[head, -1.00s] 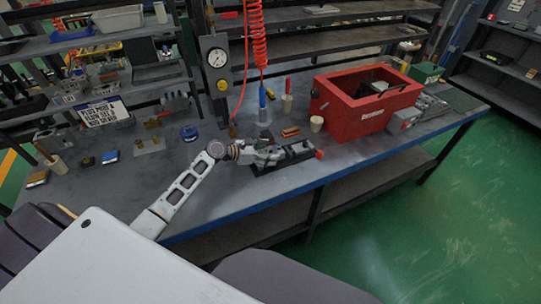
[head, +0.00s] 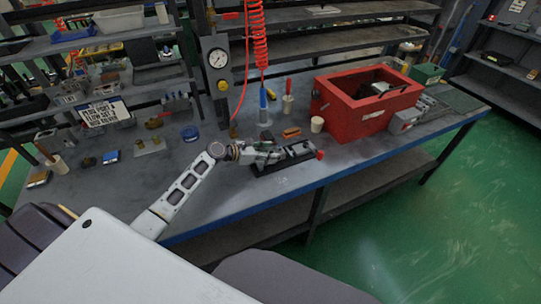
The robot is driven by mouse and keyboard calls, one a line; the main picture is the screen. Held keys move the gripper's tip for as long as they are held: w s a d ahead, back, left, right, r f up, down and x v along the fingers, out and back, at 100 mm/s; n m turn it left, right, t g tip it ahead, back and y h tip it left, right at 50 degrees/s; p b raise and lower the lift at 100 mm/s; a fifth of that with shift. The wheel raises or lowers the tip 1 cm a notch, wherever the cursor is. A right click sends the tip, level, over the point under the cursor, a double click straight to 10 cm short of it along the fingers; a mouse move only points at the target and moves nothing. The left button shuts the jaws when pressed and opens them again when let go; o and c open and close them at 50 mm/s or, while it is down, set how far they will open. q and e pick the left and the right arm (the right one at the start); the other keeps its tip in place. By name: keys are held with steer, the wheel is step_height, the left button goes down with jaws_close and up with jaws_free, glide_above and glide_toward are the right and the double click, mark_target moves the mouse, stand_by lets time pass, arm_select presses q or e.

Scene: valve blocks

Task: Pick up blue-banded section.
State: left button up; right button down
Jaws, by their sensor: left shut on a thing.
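My left gripper (head: 273,156) reaches in from the left and is shut on a grey block section (head: 299,148) at the black fixture (head: 287,166) near the table's front edge. The section is small and partly hidden by the gripper; I cannot make out a blue band on it, nor whether it is clear of the fixture. A red knob (head: 320,155) sits at the fixture's right end. A small blue-topped block (head: 110,157) lies apart at the left of the table. My right gripper is not in view.
A red open crate (head: 352,118) stands right of the fixture, with a cream cup (head: 317,124) beside it. An orange-brown block (head: 291,132) lies behind the fixture. A red coiled hose (head: 257,40) hangs above. The table (head: 235,200) is clear in front.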

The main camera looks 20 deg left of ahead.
mark_target(268, 153)
arm_select(q)
steer(key=shift+r, duration=0.6)
step_height(268, 153, up, 8)
steer(key=shift+f+p, duration=0.2)
steer(key=shift+p, duration=0.45)
steer(key=shift+r, duration=0.65)
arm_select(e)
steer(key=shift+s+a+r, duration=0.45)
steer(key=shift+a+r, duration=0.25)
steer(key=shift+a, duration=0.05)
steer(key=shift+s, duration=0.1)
